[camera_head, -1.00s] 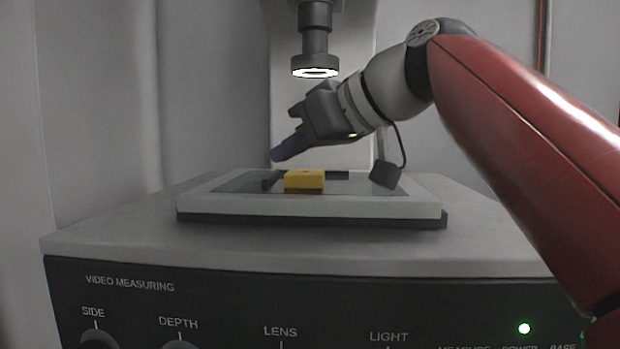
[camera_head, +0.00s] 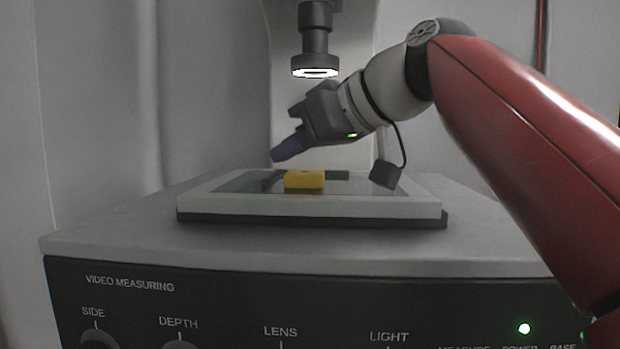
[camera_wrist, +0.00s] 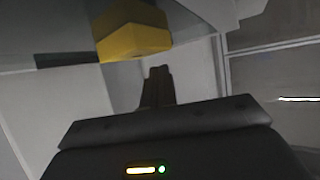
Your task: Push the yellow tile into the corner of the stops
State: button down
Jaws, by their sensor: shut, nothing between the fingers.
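The yellow tile (camera_head: 305,180) lies on the glass of the raised stage, near its middle. In the wrist view the tile (camera_wrist: 133,40) is at the top, beyond my fingertips and to their left. A dark stop bar (camera_head: 338,175) shows behind the tile on its right. A dark shape (camera_head: 270,182) at the tile's left may be the other stop, but this is unclear. My gripper (camera_head: 279,154) is shut and empty, pointing down and left above the stage, behind and left of the tile. Its closed fingers (camera_wrist: 158,78) appear apart from the tile in the wrist view.
The stage's pale frame (camera_head: 310,204) sits on a grey machine top (camera_head: 120,240). A lens with a lit ring (camera_head: 315,70) hangs above the stage, close to my wrist. The machine's column stands behind. The stage front is clear.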

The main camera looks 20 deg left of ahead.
send_over(349, 186)
jog(key=shift+s+d+b, duration=0.1)
jog(key=shift+d+b, duration=0.15)
jog(key=shift+b, duration=0.2)
jog(key=shift+f, duration=0.15)
dwell(0.4)
jog(key=shift+f+b, duration=1.25)
jog(key=shift+b, duration=0.05)
jog(key=shift+r, duration=0.2)
jog(key=shift+a, duration=0.2)
